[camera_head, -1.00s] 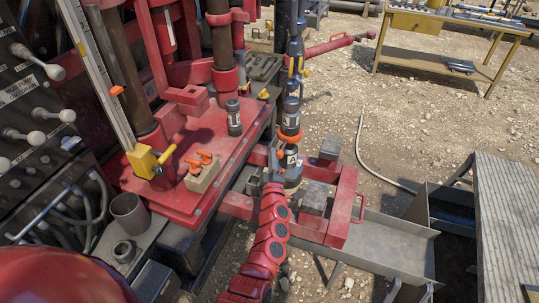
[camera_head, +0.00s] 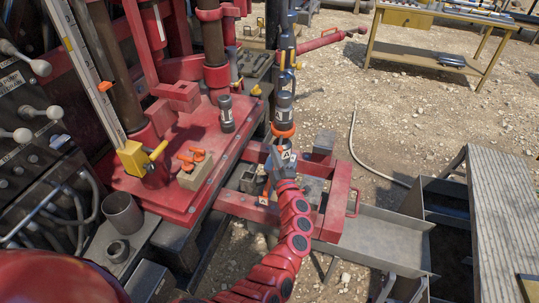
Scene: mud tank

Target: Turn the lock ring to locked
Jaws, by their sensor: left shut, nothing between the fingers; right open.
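An upright dark tool string (camera_head: 285,103) stands right of the red deck. An orange ring (camera_head: 282,132) goes around it, with a dark collar bearing a white mark (camera_head: 284,155) below. I take the orange ring as the lock ring; its locked or unlocked setting is too small to read. My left gripper (camera_head: 271,171), on the red segmented arm, is shut and empty, just below the orange ring beside the lower collar. Whether it touches the collar I cannot tell. My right gripper does not show.
A red frame (camera_head: 337,210) surrounds the foot of the tool. The red deck (camera_head: 195,150) holds an orange-handled block (camera_head: 195,168) and a small dark cylinder (camera_head: 226,113). A grey trough (camera_head: 375,240) and slatted bench (camera_head: 500,215) lie right.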

